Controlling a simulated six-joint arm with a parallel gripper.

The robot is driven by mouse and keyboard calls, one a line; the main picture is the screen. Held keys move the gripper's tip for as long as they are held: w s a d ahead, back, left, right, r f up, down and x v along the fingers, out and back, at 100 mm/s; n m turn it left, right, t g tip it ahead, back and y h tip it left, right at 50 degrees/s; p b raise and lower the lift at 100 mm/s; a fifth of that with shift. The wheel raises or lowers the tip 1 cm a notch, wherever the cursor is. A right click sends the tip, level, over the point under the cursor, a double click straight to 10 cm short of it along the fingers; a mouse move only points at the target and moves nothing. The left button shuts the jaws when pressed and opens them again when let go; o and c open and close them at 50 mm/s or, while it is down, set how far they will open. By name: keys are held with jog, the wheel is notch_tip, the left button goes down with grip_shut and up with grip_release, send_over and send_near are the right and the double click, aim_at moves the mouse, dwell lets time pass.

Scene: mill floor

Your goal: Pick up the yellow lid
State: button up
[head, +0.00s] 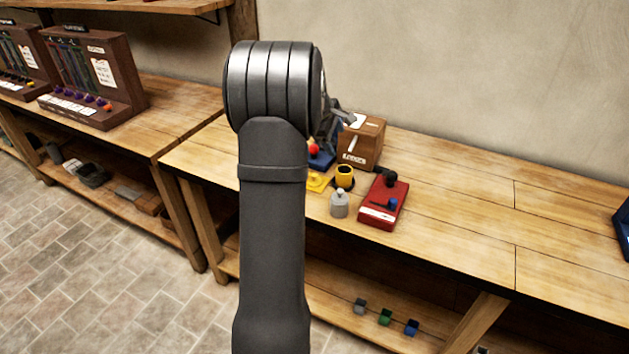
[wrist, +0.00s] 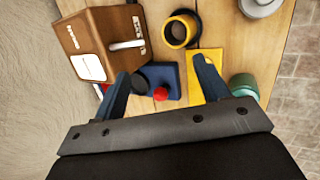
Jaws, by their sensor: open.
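The yellow lid (head: 317,182) looks like a flat yellow square lying on the workbench, partly hidden behind my arm in the head view. In the wrist view the yellow lid (wrist: 194,84) is partly covered by my right finger. My gripper (wrist: 161,68) is open and empty, with its fingers spread above the bench. Between the fingers shows a blue block (wrist: 168,76) with a red ball (wrist: 160,94) and a dark round part. In the head view my gripper (head: 332,122) is mostly hidden behind my arm, near the brown box.
A brown box (head: 361,142) stands behind. A yellow cup (head: 344,172), a grey bottle (head: 339,205) and a red case (head: 384,204) stand close by. A green round thing (wrist: 244,86) is beside the lid.

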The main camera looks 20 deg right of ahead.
jog(key=w+a+r+n+g+y, duration=0.2)
jog(key=w+a+n, duration=0.2)
jog(key=a+n, duration=0.5)
jog(key=x, duration=1.2)
jog(key=shift+s+a+f, duration=0.15)
jog(key=shift+a, duration=0.1)
jog(key=shift+x, duration=2.75)
jog(key=shift+a, duration=0.1)
jog(key=c, duration=1.1)
